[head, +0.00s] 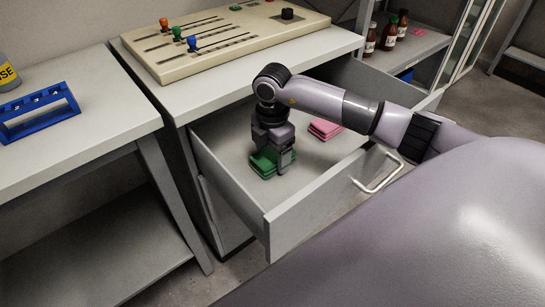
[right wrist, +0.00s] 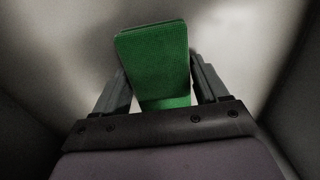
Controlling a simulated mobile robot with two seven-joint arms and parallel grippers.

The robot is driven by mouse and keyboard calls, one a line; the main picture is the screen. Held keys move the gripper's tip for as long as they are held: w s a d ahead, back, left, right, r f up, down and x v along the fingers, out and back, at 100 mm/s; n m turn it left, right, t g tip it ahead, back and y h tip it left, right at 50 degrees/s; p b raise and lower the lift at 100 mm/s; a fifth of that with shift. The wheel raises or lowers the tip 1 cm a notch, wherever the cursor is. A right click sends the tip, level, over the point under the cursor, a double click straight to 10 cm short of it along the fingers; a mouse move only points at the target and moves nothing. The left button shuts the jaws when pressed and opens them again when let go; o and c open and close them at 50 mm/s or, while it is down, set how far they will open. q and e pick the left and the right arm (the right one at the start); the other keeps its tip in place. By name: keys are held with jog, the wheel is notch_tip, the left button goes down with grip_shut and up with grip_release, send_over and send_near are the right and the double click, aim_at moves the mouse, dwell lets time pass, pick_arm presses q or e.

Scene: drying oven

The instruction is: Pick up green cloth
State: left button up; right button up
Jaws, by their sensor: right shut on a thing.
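A green folded cloth (head: 264,164) is inside the open drawer (head: 290,219), near its left side. It also shows in the right wrist view (right wrist: 155,60), upright in the picture between the two fingers. My right gripper (head: 281,168) reaches down into the drawer and is shut on the green cloth. Part of the cloth is hidden behind the gripper in the head view. I cannot tell whether the cloth still touches the drawer floor. My left gripper is not in view.
A pink folded cloth (head: 325,129) lies in the same drawer, to the right. The drawer's handle (head: 378,176) sticks out at the front. A panel with coloured sliders (head: 215,38) stands on the cabinet above. A blue rack (head: 38,111) stands on the left table. Bottles (head: 388,34) stand on a shelf behind.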

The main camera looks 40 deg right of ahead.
aim_at(272, 153)
notch_tip(272, 153, up, 20)
jog(key=p, duration=0.3)
dwell(0.4)
jog(key=shift+o, duration=0.6)
